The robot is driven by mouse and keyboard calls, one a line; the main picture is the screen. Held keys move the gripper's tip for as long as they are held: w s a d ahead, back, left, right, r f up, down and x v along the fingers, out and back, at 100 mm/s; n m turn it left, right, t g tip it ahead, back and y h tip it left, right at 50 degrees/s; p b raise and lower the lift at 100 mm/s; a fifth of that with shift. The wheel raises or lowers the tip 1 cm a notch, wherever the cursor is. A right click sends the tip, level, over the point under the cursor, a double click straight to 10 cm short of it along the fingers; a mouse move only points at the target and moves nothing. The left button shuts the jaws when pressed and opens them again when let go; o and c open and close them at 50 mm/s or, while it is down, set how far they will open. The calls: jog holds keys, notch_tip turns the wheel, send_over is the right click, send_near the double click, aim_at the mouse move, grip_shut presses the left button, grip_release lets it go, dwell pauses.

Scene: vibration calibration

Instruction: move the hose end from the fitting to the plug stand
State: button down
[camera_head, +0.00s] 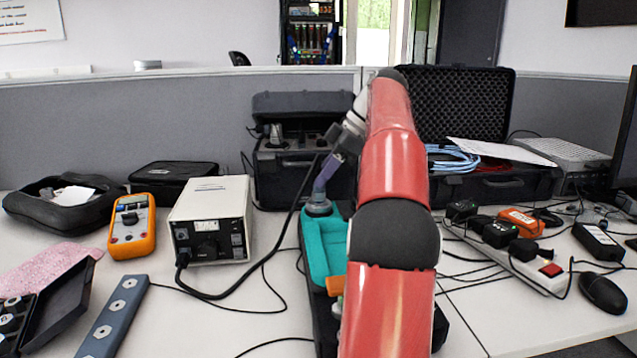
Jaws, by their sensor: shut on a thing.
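My gripper (328,172) is at the end of my red arm, left of the arm and tilted downward. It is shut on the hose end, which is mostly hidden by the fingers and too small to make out. A black hose (293,208) runs from near the fingers down to the front of a cream instrument box (211,222). Just below the fingertips is a grey round fitting (318,206) by the teal-lined case. I cannot tell whether the hose end touches it. A blue-grey bar with several pale round sockets (113,318), apparently the plug stand, lies at the front left.
An orange multimeter (132,226) stands left of the instrument box. A black tray (52,305) lies beside the bar. A teal-lined case (321,247) sits under my arm. A power strip (520,262) and cables crowd the right. The table left of centre is fairly clear.

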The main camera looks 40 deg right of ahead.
jog(key=shift+w+d+n+g+y, duration=0.1)
jog(key=shift+n+g+y, duration=0.25)
jog(key=shift+n, duration=0.65)
jog(key=c, duration=1.2)
grip_release()
jog(key=shift+s+a+m+t+h+b, duration=0.15)
jog(key=shift+m+t+h+b, duration=0.45)
jog(key=shift+m+b, duration=0.65)
jog(key=shift+s+a+m+t+h+b, duration=0.1)
jog(key=shift+m+t+h+b, duration=0.4)
jog(key=shift+m+b, duration=0.75)
jog(key=shift+c, duration=0.3)
jog(key=shift+s+a+m+t+h+b, duration=0.15)
jog(key=shift+m+h+b, duration=0.4)
jog(key=shift+m, duration=0.6)
jog(key=shift+w+a+m+t+h+b, duration=0.1)
jog(key=shift+m+t+h+b, duration=0.2)
jog(key=shift+m+h, duration=0.65)
jog(key=shift+m+b, duration=0.3)
jog(key=shift+m, duration=0.5)
jog(key=shift+a+m+h, duration=0.1)
jog(key=shift+m+h, duration=0.35)
jog(key=shift+m, duration=0.25)
